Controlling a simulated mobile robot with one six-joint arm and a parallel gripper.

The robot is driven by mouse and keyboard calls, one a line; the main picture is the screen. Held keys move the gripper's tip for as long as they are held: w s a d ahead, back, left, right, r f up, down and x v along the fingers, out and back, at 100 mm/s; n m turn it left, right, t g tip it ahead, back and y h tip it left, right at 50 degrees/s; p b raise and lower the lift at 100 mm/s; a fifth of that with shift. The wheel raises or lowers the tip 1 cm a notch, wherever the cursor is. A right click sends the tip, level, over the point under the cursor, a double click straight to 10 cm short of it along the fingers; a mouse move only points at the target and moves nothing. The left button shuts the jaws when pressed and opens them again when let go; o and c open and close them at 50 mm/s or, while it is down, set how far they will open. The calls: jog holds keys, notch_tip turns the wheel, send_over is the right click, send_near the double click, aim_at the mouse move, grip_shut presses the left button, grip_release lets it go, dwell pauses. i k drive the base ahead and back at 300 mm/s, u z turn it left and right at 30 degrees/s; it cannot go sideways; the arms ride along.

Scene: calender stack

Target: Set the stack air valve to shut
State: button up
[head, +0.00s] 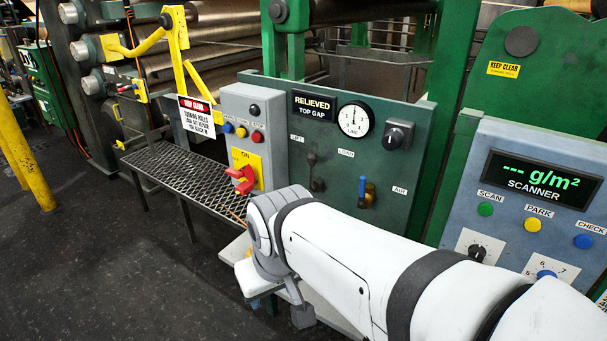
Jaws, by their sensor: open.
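The stack air valve (365,193) is on the green panel, left of the AIR label (399,190). It has a blue handle that points up, with a brass-coloured part below it. My white arm reaches in from the lower right, and its wrist bends down in front of the panel. My gripper (280,304) is low, below and left of the valve and apart from it. It is open; its fingertips are small and partly hidden, and I see nothing held.
A dark lift lever (316,174), a gauge (355,119) and a black knob (398,135) share the panel. A grey box with a red switch (241,179) stands left, above a mesh step (190,177). The scanner console (535,210) stands right. Open floor lies left.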

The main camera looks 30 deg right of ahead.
aim_at(362, 187)
jog(key=z, duration=2.05)
jog(key=k, duration=1.35)
jog(key=u, duration=0.5)
jog(key=i, duration=1)
jog(key=u, duration=0.05)
